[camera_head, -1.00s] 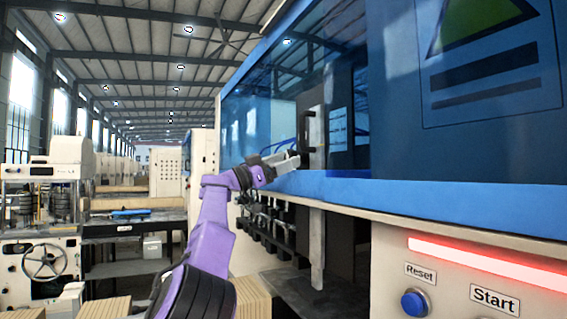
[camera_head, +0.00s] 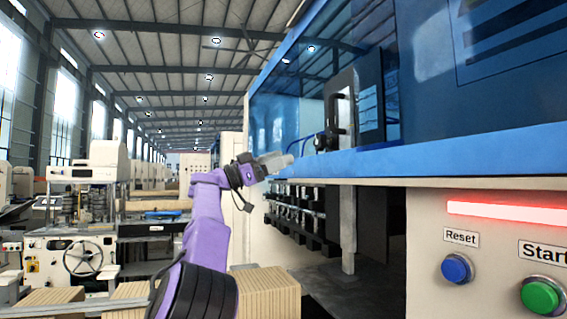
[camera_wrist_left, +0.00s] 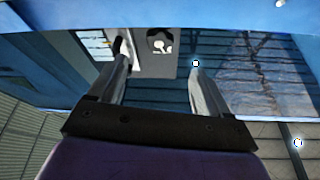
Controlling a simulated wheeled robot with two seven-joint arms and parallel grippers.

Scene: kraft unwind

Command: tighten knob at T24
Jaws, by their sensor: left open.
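My left gripper (camera_head: 277,162) is open and empty in front of the blue machine's lower window edge, left of and below a black handle (camera_head: 340,117). Clear space shows between them. In the left wrist view its two fingers (camera_wrist_left: 160,66) are spread with nothing between the tips. Beyond them is a dark fitting with pale round parts (camera_wrist_left: 160,43) on a light panel; I cannot tell whether it is a knob. No T24 label is readable, and I cannot pick out the knob. My right gripper is out of view.
The blue machine (camera_head: 450,150) fills the right side, with a blue Reset button (camera_head: 457,268) and green Start button (camera_head: 540,295). Several black units (camera_head: 300,210) hang under its edge. Stacked cardboard (camera_head: 268,290) stands below my left arm. A handwheel machine (camera_head: 85,256) is at left.

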